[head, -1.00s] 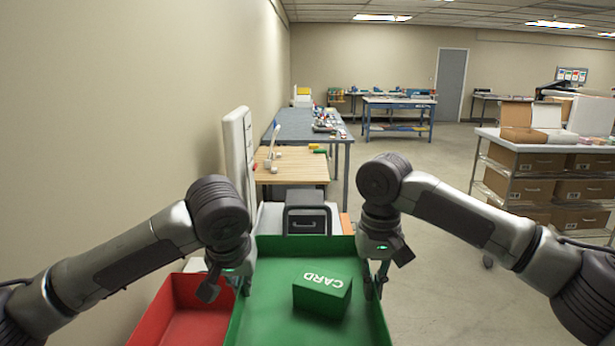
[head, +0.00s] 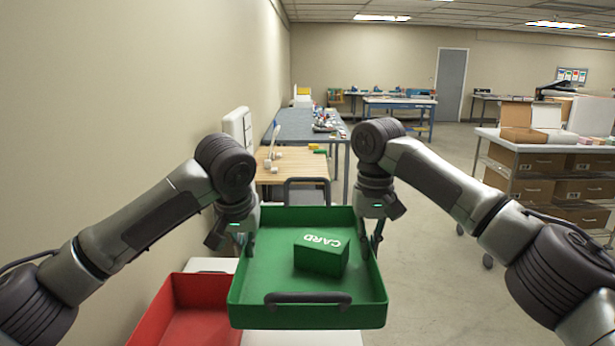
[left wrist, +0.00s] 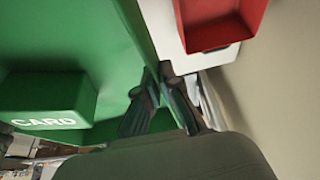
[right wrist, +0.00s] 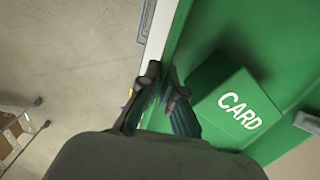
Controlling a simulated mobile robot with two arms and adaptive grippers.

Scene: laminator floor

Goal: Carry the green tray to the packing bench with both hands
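The green tray (head: 308,317) is in front of me in the head view, level, above a white surface. A green box marked CARD (head: 321,255) lies in it. My left gripper (head: 245,240) is shut on the tray's left wall; the left wrist view shows its fingers (left wrist: 155,92) either side of the wall. My right gripper (head: 372,238) is shut on the right wall, as the right wrist view shows (right wrist: 158,88). A bench with a white top (head: 487,135), an open carton and brown boxes below stands at the right; it looks like the packing bench.
A red tray (head: 170,325) sits at the lower left on the white surface, close beside the green tray. A wooden-topped table (head: 290,168) and a grey table (head: 296,127) stand ahead along the left wall. Open floor (head: 420,235) lies between them and the right bench.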

